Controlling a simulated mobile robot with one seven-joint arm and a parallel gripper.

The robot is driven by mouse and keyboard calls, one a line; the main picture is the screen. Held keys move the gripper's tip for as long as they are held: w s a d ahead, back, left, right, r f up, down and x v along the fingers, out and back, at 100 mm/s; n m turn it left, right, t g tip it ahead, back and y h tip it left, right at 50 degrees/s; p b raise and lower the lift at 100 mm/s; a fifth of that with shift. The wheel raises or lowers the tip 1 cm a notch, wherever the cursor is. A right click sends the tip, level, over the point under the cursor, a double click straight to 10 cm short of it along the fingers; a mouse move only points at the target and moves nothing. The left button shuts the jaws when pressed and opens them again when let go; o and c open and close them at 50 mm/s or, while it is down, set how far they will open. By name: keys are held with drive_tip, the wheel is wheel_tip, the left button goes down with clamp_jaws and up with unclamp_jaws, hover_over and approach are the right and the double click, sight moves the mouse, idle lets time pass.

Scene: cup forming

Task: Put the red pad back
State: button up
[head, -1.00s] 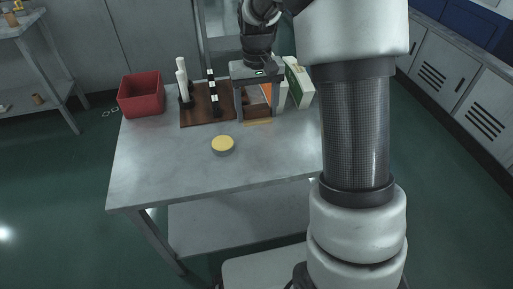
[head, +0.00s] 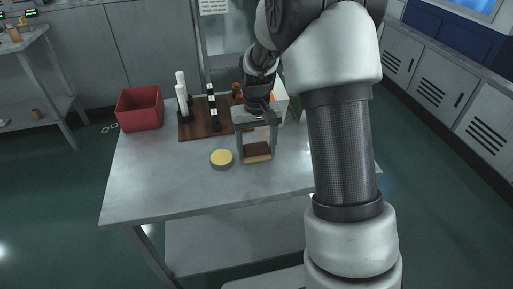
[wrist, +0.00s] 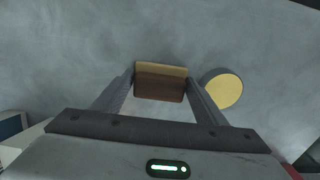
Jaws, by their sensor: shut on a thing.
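My gripper (head: 256,150) is over the grey table, right of the yellow-topped disc. It is shut on a reddish-brown pad (head: 257,149) with a tan edge, which appears to be the red pad. In the wrist view the pad (wrist: 159,88) spans the gap between the two fingertips (wrist: 160,82), brown face towards the camera and tan strip on the far side. I cannot tell whether the pad touches the table.
The yellow-topped disc (head: 221,158) stands left of my gripper. A dark brown board (head: 190,133) with white cylinders (head: 182,90) and a black-and-white upright (head: 213,105) lies behind. A red bin (head: 139,108) is at the back left. The front left tabletop (head: 160,190) is clear.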

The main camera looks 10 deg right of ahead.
drive_tip(key=o, duration=1)
drive_tip(key=shift+f, duration=0.1)
